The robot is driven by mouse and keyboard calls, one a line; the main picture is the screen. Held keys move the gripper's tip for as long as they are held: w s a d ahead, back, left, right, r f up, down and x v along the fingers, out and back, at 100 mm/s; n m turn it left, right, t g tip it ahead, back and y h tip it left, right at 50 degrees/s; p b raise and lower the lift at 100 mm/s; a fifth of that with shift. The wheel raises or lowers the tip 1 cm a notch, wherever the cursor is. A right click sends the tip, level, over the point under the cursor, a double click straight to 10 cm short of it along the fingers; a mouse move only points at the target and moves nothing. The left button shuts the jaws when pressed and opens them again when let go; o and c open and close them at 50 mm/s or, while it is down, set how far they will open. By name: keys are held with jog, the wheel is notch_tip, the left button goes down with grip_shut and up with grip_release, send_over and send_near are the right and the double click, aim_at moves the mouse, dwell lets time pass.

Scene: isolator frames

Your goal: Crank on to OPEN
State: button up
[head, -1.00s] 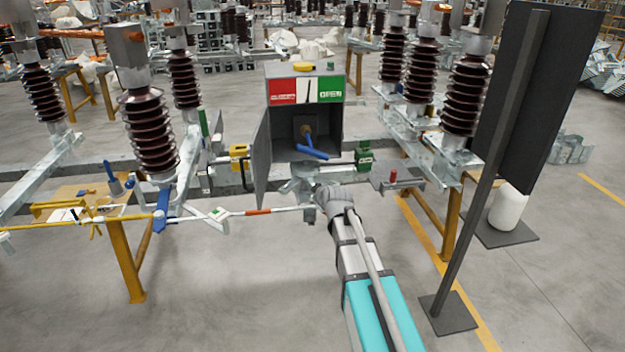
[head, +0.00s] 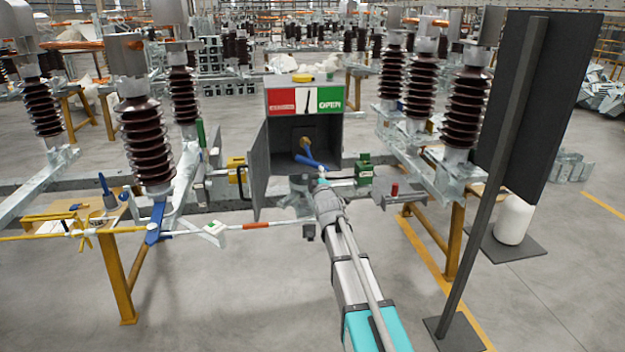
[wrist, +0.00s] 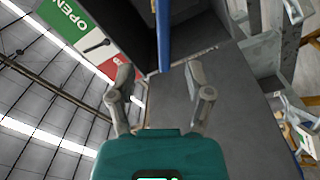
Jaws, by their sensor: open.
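The crank (head: 315,160) has a blue handle and a brass-coloured hub inside the open grey box (head: 343,140). Its handle slants down to the right in the head view. Above it, a sign has a red part, a white strip with a black pointer (head: 309,100), and a green OPEN part (head: 330,99). My gripper (head: 322,178) is just below the handle's lower end. In the wrist view, the open fingers (wrist: 160,78) are empty, and the blue handle (wrist: 163,35) lines up with the gap between them. How far it lies from the tips is unclear.
The box door (head: 259,170) stands open at the left. A green padlock-like block (head: 364,169) and a plate with a red knob (head: 395,189) are at the right. A dark panel on a post (head: 490,170) stands near my arm's right side.

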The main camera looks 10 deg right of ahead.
aim_at(313, 166)
jog(key=shift+w, duration=0.1)
jog(key=shift+w, duration=5.1)
grip_shut()
